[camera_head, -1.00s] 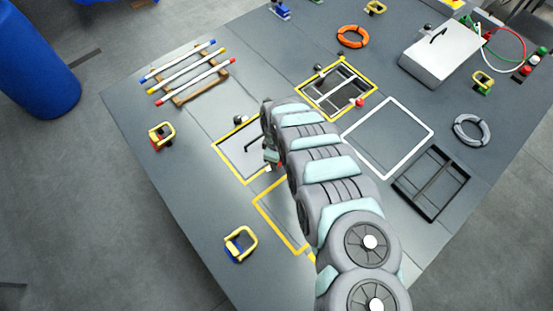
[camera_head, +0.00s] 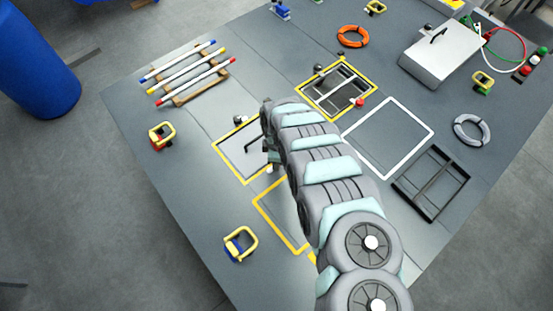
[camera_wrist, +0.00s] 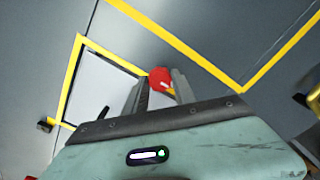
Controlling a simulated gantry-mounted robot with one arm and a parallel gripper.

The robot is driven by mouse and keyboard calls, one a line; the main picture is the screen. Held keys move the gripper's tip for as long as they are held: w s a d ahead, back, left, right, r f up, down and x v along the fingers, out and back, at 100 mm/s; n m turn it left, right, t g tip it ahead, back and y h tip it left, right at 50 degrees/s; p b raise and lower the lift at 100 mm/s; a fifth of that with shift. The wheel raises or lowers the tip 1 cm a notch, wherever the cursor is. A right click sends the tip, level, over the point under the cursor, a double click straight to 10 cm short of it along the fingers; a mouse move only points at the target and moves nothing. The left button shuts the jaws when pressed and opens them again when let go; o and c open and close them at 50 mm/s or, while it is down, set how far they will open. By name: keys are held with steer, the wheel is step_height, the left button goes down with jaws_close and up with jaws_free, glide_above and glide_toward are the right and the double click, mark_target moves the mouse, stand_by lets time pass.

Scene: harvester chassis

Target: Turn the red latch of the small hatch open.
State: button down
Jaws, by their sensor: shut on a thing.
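The red latch (camera_wrist: 159,77) with a small yellow mark sits between the two fingers of my gripper (camera_wrist: 157,87) in the wrist view. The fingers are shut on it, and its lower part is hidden. The small hatch is a grey panel in a yellow outline (camera_wrist: 72,80), left of the latch in the wrist view. In the head view the small hatch (camera_head: 232,160) lies left of my gripper (camera_head: 271,157); my arm hides part of its right side and the latch. The hatch panel looks flat in its frame.
Another yellow-outlined area (camera_head: 280,222) lies in front of the hatch. A yellow-framed opening with a grid (camera_head: 340,90) lies behind my arm. A rack of rods (camera_head: 190,75) and yellow handles (camera_head: 161,136) stand on the left.

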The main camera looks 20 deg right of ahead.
steer(key=c, duration=1)
jaws_free()
steer(key=shift+c, duration=0.2)
step_height(320, 180, up, 11)
steer(key=shift+p, duration=0.3)
steer(key=shift+a+f, duration=0.1)
